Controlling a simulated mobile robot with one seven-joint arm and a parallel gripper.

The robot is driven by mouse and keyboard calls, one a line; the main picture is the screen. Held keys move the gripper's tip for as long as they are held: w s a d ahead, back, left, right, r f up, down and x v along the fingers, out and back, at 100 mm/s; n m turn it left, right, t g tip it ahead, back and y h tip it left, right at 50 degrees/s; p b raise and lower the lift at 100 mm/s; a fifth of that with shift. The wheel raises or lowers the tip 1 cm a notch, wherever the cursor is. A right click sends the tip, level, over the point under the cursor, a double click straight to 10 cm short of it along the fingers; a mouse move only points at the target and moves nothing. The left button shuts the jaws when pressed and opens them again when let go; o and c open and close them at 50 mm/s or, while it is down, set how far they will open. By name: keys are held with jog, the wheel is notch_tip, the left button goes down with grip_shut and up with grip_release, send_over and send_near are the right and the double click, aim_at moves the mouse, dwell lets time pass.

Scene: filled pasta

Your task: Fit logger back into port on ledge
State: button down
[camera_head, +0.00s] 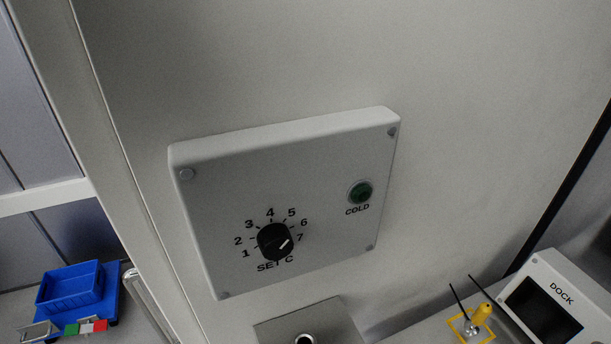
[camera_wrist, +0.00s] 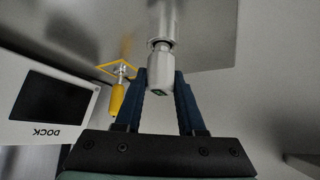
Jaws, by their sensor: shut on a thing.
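The logger (camera_wrist: 160,72) shows in the wrist view as a pale capped cylinder with a small green patch on its end. A shiny metal cylinder (camera_wrist: 162,22) continues from it to the top edge; I cannot tell whether this is part of the logger. My gripper (camera_wrist: 161,88) is shut on the logger, one dark blue finger on each side. In the head view, a round port (camera_head: 303,340) with a dark centre sits in a grey metal plate (camera_head: 285,325), cut off by the bottom edge. My gripper and the logger are not in the head view.
A yellow-handled item (camera_head: 481,314) stands in a yellow square outline beside the DOCK unit (camera_head: 545,305). A blue bin (camera_head: 75,287) is at lower left.

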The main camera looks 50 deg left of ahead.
jog(key=shift+r, duration=0.2)
jog(key=shift+r+p, duration=2.3)
jog(key=shift+r, duration=0.35)
